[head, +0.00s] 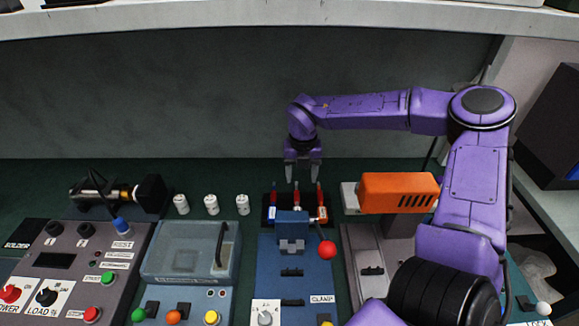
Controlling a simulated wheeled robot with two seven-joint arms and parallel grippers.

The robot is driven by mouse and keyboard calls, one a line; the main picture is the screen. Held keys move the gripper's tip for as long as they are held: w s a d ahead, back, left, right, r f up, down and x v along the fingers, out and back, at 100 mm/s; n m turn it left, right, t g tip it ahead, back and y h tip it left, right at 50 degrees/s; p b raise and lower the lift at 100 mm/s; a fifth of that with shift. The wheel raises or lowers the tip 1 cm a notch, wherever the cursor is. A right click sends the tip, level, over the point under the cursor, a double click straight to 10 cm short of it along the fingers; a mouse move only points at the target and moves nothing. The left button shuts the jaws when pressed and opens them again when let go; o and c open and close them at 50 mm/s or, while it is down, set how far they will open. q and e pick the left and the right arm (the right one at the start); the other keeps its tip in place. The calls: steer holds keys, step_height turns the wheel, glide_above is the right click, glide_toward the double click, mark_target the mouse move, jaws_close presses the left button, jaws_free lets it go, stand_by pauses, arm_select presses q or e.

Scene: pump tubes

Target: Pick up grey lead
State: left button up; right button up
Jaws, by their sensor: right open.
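My right gripper (303,176) points down above the holder, just over the middle lead. Its fingers are apart with nothing between them. My left gripper is not in view.
A blue clamp unit (293,266) with a red ball-ended lever (327,250) stands in front of the holder. An orange housing (399,193) is close on the right. White cylinders (211,204) stand left. Control panels fill the front left.

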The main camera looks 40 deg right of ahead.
steer(key=b, duration=0.4)
glide_above(297, 208)
step_height(297, 208, down, 5)
step_height(297, 208, down, 10)
steer(key=shift+d+f+p, duration=0.1)
steer(key=shift+d+p, duration=0.05)
steer(key=shift+p, duration=1.05)
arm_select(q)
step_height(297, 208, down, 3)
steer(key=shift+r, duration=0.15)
arm_select(e)
jaws_close()
